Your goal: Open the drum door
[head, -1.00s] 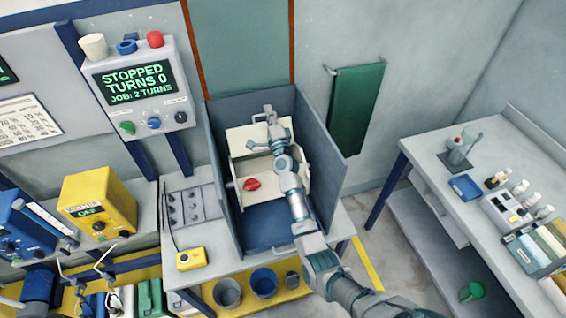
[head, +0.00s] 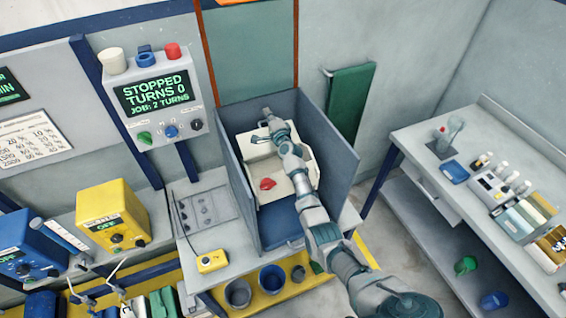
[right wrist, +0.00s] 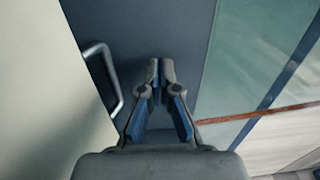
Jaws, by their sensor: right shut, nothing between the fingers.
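The drum (head: 300,182) is a cream box inside a blue-grey, open-fronted housing (head: 334,155), with a red knob (head: 267,184) on its front. My right arm crosses over the drum and hides part of its top and right side. My right gripper (head: 266,112) is at the back of the housing, above the drum's far edge, with nothing held. In the right wrist view its fingertips (right wrist: 161,64) are together. A metal U-shaped handle (right wrist: 116,78) stands at the edge of a cream panel (right wrist: 50,100), left of the fingers and apart from them. My left gripper is not in view.
A control box (head: 157,92) reading "STOPPED TURNS 0" hangs left of the housing. A yellow pendant (head: 212,261) lies on the bench in front of it. A side table (head: 425,165) with bottles stands at right.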

